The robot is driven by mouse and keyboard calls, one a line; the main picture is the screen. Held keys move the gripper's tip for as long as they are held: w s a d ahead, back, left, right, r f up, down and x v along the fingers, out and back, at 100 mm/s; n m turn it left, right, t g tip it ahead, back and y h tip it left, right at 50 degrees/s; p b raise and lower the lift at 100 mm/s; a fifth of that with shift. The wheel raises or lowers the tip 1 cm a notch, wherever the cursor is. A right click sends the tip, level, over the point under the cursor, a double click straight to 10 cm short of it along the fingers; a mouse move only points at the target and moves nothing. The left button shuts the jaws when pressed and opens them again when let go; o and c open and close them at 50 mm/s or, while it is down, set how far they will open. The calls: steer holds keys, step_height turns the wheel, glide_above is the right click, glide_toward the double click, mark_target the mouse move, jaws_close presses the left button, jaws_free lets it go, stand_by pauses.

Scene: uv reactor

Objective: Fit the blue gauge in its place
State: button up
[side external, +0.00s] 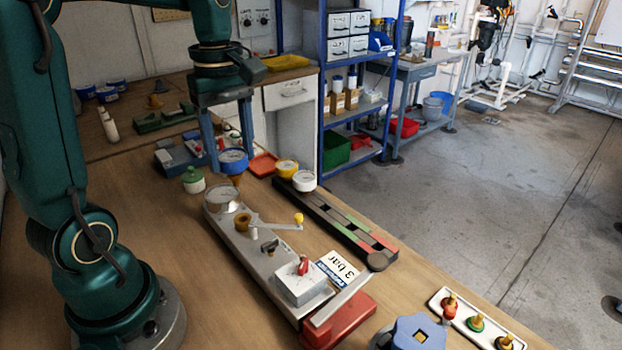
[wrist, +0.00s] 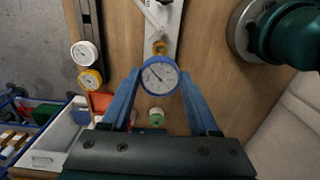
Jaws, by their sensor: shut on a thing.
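The blue gauge (side external: 233,156) has a blue rim and a white dial. My gripper (side external: 232,166) is shut on it, one finger on each side, and holds it above the table near the far end of the grey reactor plate (side external: 262,262). In the wrist view the gauge (wrist: 160,75) sits between the fingertips, dial facing the camera. A brass fitting (side external: 242,222) stands on the plate beside a clear round part (side external: 222,198). A brass piece also shows just past the gauge in the wrist view (wrist: 159,47). The gauge's underside is mostly hidden.
A yellow gauge (side external: 287,167) and a white gauge (side external: 304,181) stand to the right, by a dark rail (side external: 340,222). A green-capped jar (side external: 193,181) stands left of the held gauge. A red tray (side external: 262,165) lies behind.

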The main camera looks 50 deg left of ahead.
mark_target(232, 155)
steer(key=shift+f, duration=2.9)
steer(key=shift+f, duration=1.6)
steer(key=o, duration=1.3)
steer(key=shift+o, duration=0.2)
steer(key=shift+r, duration=0.1)
steer(key=shift+r, duration=2.5)
